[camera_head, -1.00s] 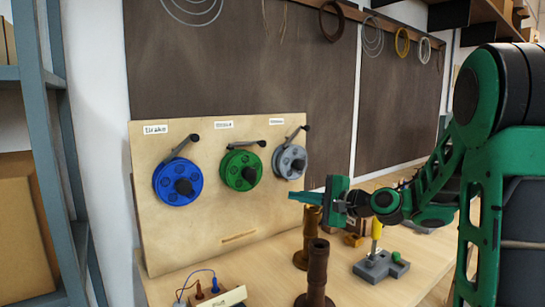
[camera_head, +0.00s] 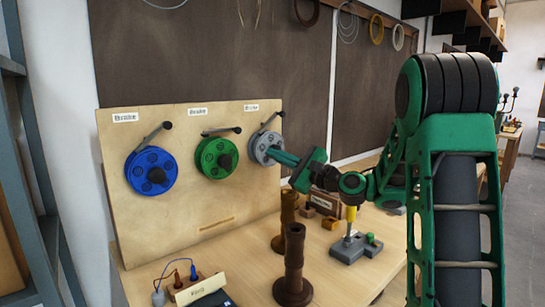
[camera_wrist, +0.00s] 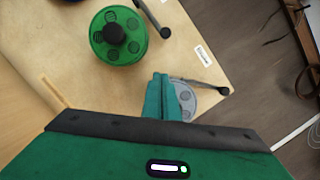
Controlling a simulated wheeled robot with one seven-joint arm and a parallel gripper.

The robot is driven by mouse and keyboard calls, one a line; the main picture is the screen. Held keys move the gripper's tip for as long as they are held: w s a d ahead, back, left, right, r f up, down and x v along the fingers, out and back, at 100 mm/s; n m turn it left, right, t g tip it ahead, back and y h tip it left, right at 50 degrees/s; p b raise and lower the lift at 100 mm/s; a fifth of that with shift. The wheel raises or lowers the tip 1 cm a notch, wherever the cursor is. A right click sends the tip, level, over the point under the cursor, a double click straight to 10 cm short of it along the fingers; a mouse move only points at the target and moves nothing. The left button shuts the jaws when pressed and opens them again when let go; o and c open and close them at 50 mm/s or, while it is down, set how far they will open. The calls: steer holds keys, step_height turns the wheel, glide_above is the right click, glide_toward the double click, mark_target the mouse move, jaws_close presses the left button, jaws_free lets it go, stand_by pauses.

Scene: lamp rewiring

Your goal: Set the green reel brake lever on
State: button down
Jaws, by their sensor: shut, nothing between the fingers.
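The green reel (camera_head: 217,157) is mounted on the upright wooden board between a blue reel and a grey reel. Its dark brake lever (camera_head: 222,132) lies above it, nearly level, with its knob at the right end. In the wrist view the green reel (camera_wrist: 118,36) is at the upper left and its lever (camera_wrist: 152,18) runs beside it. My gripper (camera_head: 272,151) is shut and empty, its fingertips in front of the grey reel (camera_head: 262,143), to the right of the green one. In the wrist view the fingers (camera_wrist: 160,83) partly cover the grey reel (camera_wrist: 185,98).
The blue reel (camera_head: 151,171) is at the left of the board (camera_head: 190,218). The grey reel's lever (camera_head: 271,119) tilts up to the right. Two brown posts (camera_head: 293,262) stand on the bench before the board. A grey block with a yellow-handled tool (camera_head: 352,246) stands right.

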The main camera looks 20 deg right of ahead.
steer(key=w+a+r, duration=0.4)
steer(key=w+a, duration=0.2)
steer(key=shift+a, duration=0.2)
steer(key=shift+d+r, duration=0.1)
steer(key=shift+r, duration=0.05)
stand_by(0.5)
